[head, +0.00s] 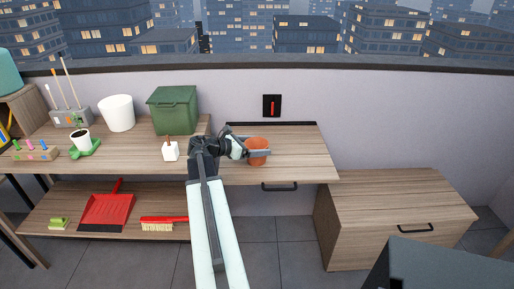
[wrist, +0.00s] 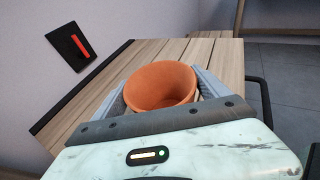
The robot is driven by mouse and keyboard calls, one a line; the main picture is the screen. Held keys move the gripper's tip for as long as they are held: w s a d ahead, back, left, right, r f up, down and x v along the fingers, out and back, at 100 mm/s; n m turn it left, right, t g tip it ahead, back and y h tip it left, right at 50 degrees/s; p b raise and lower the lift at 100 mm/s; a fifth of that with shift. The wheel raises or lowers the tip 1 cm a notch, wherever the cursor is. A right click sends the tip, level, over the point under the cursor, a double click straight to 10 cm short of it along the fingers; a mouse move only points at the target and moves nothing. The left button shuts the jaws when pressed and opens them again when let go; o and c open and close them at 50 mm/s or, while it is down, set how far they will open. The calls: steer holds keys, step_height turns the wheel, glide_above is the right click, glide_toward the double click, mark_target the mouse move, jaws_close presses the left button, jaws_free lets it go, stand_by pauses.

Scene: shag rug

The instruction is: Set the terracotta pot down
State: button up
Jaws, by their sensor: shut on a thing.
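The terracotta pot (wrist: 160,86) is between the two fingers of my gripper (wrist: 160,92) in the wrist view, upright with its open rim facing up. It looks empty. In the head view the same pot (head: 257,147) is at the tip of my gripper (head: 257,153), over the right part of the wooden tabletop (head: 300,160). My gripper is shut on the pot. The pot's base is hidden, so I cannot tell whether it touches the tabletop.
A lower wooden cabinet (head: 400,200) is at right. The tabletop right of the pot is clear.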

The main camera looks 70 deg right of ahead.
steer(key=o, duration=1.5)
steer(key=shift+f, duration=0.1)
steer(key=shift+c, duration=0.2)
steer(key=shift+r+p, duration=0.3)
steer(key=shift+p, duration=0.05)
steer(key=p+v, duration=0.3)
steer(key=v, duration=0.9)
steer(key=shift+f, duration=0.15)
